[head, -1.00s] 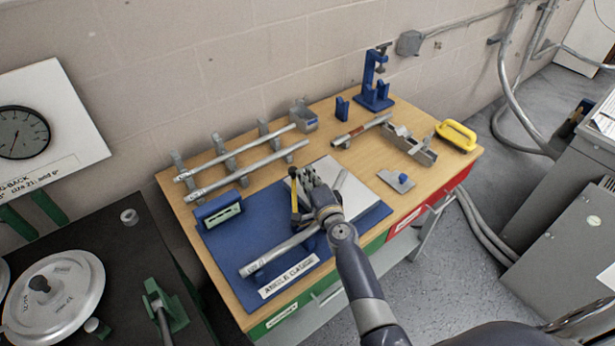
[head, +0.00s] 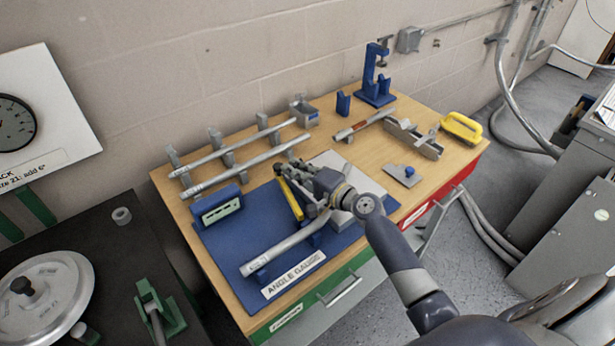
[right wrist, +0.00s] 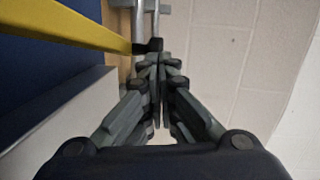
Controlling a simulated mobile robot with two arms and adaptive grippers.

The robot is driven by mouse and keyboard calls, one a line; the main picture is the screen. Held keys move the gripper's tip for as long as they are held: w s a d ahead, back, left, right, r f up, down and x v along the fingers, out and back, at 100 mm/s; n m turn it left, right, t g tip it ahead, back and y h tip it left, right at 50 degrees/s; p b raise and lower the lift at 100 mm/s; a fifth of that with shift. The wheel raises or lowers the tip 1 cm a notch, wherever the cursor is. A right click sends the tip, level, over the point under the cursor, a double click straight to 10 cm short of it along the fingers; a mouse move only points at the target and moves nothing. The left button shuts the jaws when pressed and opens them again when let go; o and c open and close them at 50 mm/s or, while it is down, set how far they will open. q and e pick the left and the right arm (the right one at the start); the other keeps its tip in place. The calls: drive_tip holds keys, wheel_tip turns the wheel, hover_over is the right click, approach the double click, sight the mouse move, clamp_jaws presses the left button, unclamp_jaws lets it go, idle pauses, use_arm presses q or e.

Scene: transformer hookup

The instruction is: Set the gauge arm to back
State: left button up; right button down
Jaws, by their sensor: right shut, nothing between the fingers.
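The yellow gauge arm (head: 291,199) stands over the blue angle gauge mat (head: 225,240), leaning to the upper left in the head view. My right gripper (head: 282,172) is shut and empty, with its fingertips by the arm's upper end. In the right wrist view the yellow arm (right wrist: 75,28) comes in from the left, and its black tip lies right at my shut fingertips (right wrist: 155,60). I cannot tell whether they touch. A silver pipe (head: 280,249) lies along the front of the mat; my gripper hides its far end and the arm's pivot. My left gripper is not in view.
A blue level block (head: 217,206) stands left of the arm. Two long pipes (head: 245,158) rest on grey brackets behind. A light grey plate (head: 335,165) lies right of the gripper. A trowel-like tool (head: 403,175) and a yellow-handled tool (head: 461,127) lie farther right.

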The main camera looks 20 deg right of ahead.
drive_tip(key=shift+w+a+f+y, duration=0.1)
drive_tip(key=shift+a+f+y, duration=0.05)
drive_tip(key=shift+a+y, duration=0.15)
drive_tip(key=shift+a+r+b, duration=0.3)
drive_tip(key=shift+a, duration=0.1)
drive_tip(key=shift+r, duration=0.1)
